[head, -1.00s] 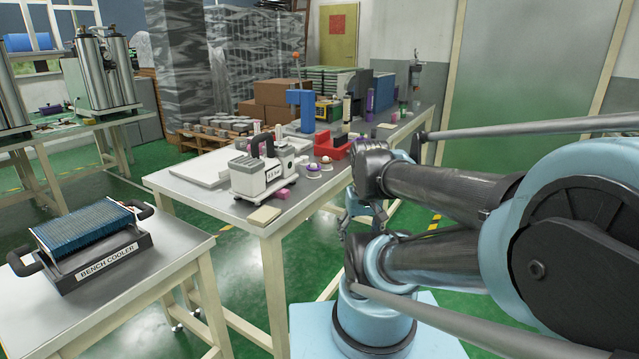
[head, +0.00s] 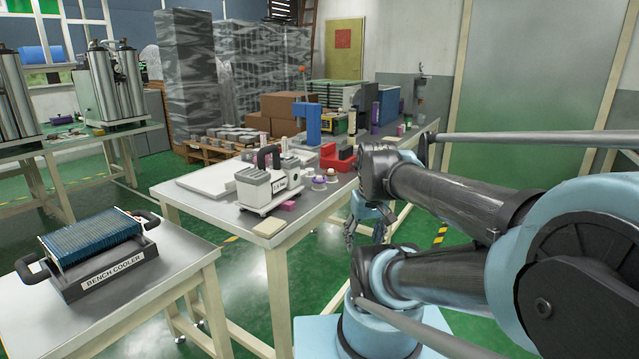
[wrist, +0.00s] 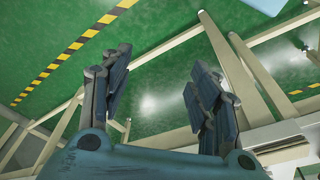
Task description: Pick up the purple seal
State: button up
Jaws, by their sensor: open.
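A small round piece with a purple top on a white base (head: 319,183) sits near the front right edge of the middle table; it looks like the purple seal, but it is too small to be certain. A similar round piece with a reddish top (head: 332,175) stands just behind it. My gripper (head: 365,236) hangs beyond the table's right edge, below the tabletop and apart from these pieces. In the wrist view my gripper (wrist: 160,78) is open and empty, with green floor and table legs beyond the fingers. No seal shows there.
A white device with a black handle (head: 268,187) and a pink-purple block (head: 287,205) are left of the round pieces. A red block (head: 336,160) and blue stand (head: 307,122) are behind. A bench cooler (head: 92,260) sits on the left table. Floor is open between tables.

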jog(key=w+a+r+n+g+y, duration=0.1)
jog(key=w+r+n, duration=0.5)
jog(key=w, duration=0.5)
jog(key=w+r+n+y, duration=0.2)
jog(key=w+r+n, duration=0.3)
jog(key=w+r, duration=0.45)
jog(key=w+a+r+n+g+y, duration=0.1)
jog(key=w+r+n, duration=0.45)
jog(key=w, duration=0.75)
jog(key=shift+m, duration=0.25)
jog(key=x, duration=1.1)
jog(key=shift+w+a+f, duration=0.15)
jog(key=shift+a+f, duration=0.05)
jog(key=shift+w+x, duration=0.2)
jog(key=shift+x, duration=2.3)
jog(key=c, duration=0.5)
